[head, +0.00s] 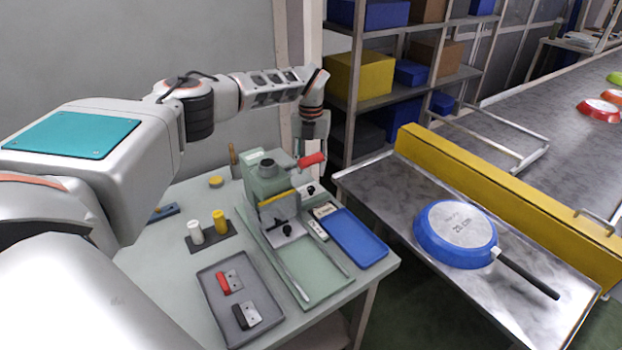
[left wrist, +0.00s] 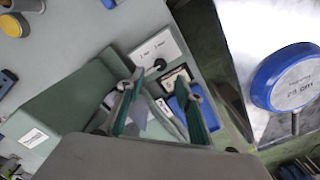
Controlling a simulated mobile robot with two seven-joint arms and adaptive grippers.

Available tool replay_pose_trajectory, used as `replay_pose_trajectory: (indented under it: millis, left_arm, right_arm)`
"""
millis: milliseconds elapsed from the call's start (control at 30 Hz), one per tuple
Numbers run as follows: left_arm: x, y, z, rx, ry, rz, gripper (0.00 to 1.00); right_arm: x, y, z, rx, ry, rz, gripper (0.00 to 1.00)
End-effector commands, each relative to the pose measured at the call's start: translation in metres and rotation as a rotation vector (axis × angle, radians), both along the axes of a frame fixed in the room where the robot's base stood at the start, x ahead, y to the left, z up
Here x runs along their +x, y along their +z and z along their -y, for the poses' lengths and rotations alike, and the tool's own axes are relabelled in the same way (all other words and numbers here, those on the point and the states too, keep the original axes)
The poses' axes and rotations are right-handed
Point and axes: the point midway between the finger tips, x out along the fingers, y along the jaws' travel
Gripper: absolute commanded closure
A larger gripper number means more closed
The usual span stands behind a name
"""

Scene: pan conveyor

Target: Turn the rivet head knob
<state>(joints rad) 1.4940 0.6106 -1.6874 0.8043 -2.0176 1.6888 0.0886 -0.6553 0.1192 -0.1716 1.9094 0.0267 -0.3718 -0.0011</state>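A green rivet press (head: 268,180) stands on the light table, with a red-handled lever (head: 311,160) on its right side. A small black knob (head: 310,190) shows low on that side. In the left wrist view the black knob (left wrist: 159,64) sits by a white plate (left wrist: 153,50) with two small markings, too blurred to read surely. My left gripper (head: 317,140) points down at the press's right side, close to the lever. In the left wrist view its two fingers (left wrist: 160,85) are apart with nothing between them, and the knob lies beyond the tips. My right gripper is not in view.
A blue tray (head: 357,238) lies right of the press, and a grey tray (head: 265,310) with red and black handles in front. A blue pan (head: 456,235) lies upside down on the metal side table. A yellow rail (head: 500,205) borders the conveyor. Shelves stand behind.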

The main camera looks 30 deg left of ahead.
Motion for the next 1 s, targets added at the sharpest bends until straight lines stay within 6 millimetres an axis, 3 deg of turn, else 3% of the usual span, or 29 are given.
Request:
replay_pose_trajectory:
  millis: [100,333,1000]
  left_arm:
    - [0.001,0.023,0.000,0.000,-0.001,0.003,0.65]
    - [0.000,0.046,0.000,0.000,0.000,0.001,0.65]
    - [0.000,0.049,0.001,0.000,-0.001,0.000,0.65]
  right_arm:
    - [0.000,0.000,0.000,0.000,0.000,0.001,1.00]
    - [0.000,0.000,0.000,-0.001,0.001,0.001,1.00]
    - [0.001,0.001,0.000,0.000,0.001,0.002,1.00]
